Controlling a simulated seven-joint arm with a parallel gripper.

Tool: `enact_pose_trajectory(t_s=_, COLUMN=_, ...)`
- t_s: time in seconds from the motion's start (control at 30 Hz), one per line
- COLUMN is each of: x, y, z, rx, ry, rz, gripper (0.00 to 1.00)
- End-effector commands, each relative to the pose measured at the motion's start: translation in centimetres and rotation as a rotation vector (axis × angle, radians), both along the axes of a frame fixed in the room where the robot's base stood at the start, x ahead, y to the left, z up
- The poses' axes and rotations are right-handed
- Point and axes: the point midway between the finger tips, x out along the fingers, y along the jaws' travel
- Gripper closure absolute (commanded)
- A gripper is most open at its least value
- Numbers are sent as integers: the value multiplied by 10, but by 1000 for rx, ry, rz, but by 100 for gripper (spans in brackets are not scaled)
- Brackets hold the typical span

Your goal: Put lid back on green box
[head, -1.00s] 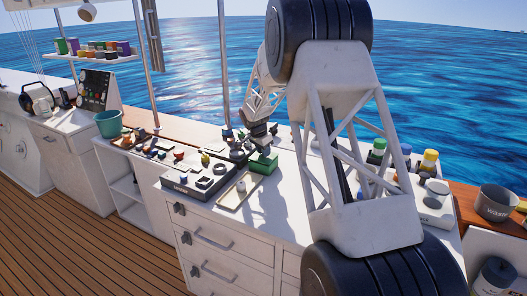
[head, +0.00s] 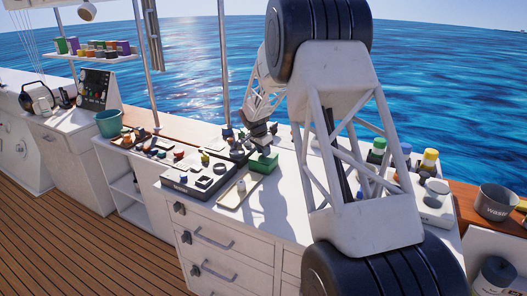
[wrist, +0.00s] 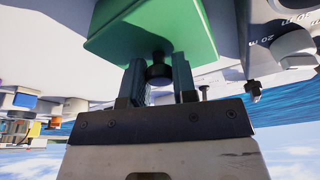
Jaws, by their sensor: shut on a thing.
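The green box (head: 262,164) stands on the white counter, just behind a shallow tray. My gripper (head: 262,141) points down directly above it. In the wrist view, which looks upside down, my gripper (wrist: 158,80) has its two dark fingers around a black round knob (wrist: 158,71). The knob sits against a green surface (wrist: 150,28), which fits the lid of the box. I cannot tell whether the lid rests fully on the box, as no gap between them is clear.
A grey tray (head: 178,184) with small parts lies left of the box, and a shallow tan-edged tray (head: 231,204) lies in front. Coloured bottles (head: 428,162) and a grey pot (head: 495,203) stand at the right. The counter right of the box looks clear.

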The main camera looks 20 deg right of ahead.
Motion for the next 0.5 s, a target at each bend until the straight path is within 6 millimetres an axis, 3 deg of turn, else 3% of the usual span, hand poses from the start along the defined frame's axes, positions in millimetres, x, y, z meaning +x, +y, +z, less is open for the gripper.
enact_pose_trajectory(t_s=0.13, x=0, y=0, z=0, rx=0, ry=0, rz=0, gripper=97)
enact_pose_trajectory(t_s=0.17, x=0, y=0, z=0, rx=0, ry=0, rz=0, gripper=69)
enact_pose_trajectory(t_s=0.33, x=0, y=0, z=0, rx=0, ry=0, rz=0, gripper=44)
enact_pose_trajectory(t_s=0.5, x=0, y=0, z=0, rx=0, ry=0, rz=0, gripper=44)
